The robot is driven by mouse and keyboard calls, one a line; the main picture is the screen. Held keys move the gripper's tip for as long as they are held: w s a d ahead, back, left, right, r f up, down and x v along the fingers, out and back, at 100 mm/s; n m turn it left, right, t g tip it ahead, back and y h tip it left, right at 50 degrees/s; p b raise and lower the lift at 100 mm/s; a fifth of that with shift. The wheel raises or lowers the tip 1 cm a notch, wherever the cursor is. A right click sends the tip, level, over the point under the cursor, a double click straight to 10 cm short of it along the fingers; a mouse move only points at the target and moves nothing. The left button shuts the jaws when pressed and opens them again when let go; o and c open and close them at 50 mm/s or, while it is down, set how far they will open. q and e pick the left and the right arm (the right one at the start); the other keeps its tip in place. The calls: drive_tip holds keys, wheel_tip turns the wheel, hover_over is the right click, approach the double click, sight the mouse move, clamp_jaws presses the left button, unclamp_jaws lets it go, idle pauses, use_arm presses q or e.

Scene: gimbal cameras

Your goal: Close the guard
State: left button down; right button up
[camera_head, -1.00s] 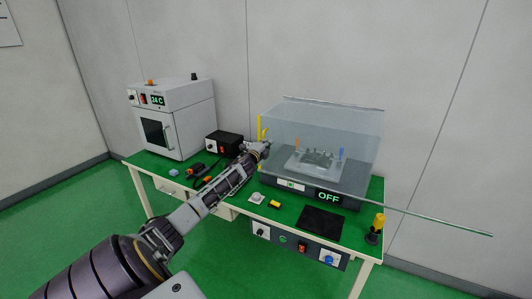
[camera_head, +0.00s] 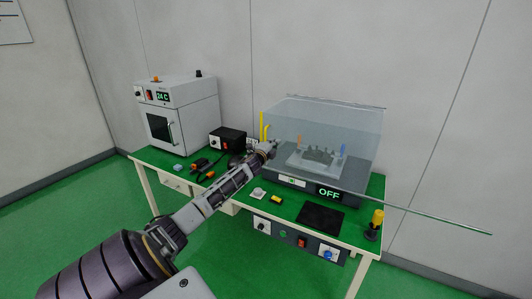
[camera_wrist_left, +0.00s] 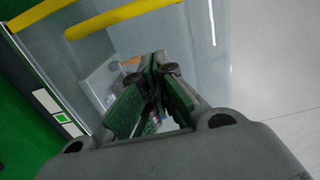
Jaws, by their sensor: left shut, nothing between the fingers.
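The guard (camera_head: 345,118) is a clear box-like cover over a grey machine in the head view. A long clear edge (camera_head: 440,219) juts out to the right past the table, so a panel seems swung open; its exact angle is hard to tell. A yellow handle (camera_head: 264,128) stands at the guard's left side; yellow bars (camera_wrist_left: 125,16) cross the top of the left wrist view. My left gripper (camera_head: 273,148) is shut and empty, just right of the handle by the guard's left front. Its fingertips (camera_wrist_left: 158,72) meet in the wrist view. Contact cannot be told. My right gripper is not seen.
The display (camera_head: 329,192) reads OFF. A white oven (camera_head: 178,115) and a black box (camera_head: 228,140) stand left on the green table. A black pad (camera_head: 320,217) and a yellow-topped post (camera_head: 375,224) are at the front right.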

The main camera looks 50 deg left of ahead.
use_arm(q)
drive_tip(key=b+v, duration=0.1)
drive_tip(key=v, duration=0.8)
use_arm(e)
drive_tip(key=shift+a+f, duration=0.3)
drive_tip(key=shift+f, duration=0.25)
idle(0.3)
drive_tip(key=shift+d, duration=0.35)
